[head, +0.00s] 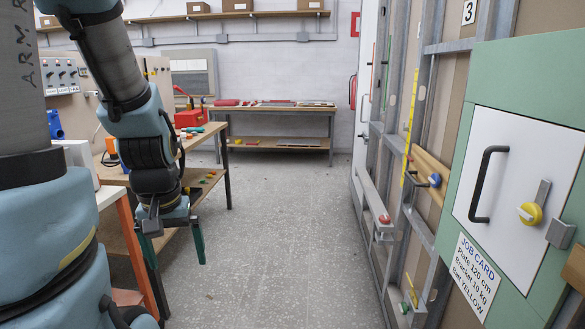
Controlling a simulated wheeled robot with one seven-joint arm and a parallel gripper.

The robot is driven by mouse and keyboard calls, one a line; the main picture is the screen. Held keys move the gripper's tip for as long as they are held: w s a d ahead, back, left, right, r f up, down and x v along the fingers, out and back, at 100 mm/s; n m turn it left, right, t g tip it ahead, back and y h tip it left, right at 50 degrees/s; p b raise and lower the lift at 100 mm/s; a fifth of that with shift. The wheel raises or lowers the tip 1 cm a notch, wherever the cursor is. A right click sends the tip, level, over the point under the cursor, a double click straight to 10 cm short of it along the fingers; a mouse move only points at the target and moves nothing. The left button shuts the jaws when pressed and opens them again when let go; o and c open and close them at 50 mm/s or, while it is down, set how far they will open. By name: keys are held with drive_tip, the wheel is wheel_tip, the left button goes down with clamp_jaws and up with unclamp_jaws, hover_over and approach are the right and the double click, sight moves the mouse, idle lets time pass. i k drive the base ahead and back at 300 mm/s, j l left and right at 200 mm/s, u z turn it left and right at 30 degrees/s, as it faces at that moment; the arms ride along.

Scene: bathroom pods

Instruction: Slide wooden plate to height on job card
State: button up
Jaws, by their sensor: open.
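The wooden plate (430,168) is mounted between the metal studs of the open wall frame at right, with a blue knob (434,181) on its front. A yellow measuring strip (410,128) runs upright just left of the plate; its marks are too small to read. The job card (468,272) on the green panel reads "Plate 120 cm", "Bracket 10 kg", and a last line ending in "YELLOW". My gripper (174,258) hangs at left with its dark green fingers pointing down and apart. It is empty and far left of the plate.
A white door (515,190) with a black handle and yellow knob sits in the green panel. A bracket with a red knob (385,219) juts from the wall frame. Workbenches stand at left and back (270,108). The grey floor (280,220) between is clear.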

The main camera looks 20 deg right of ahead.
sight(422, 165)
drive_tip(key=i+l, duration=0.8)
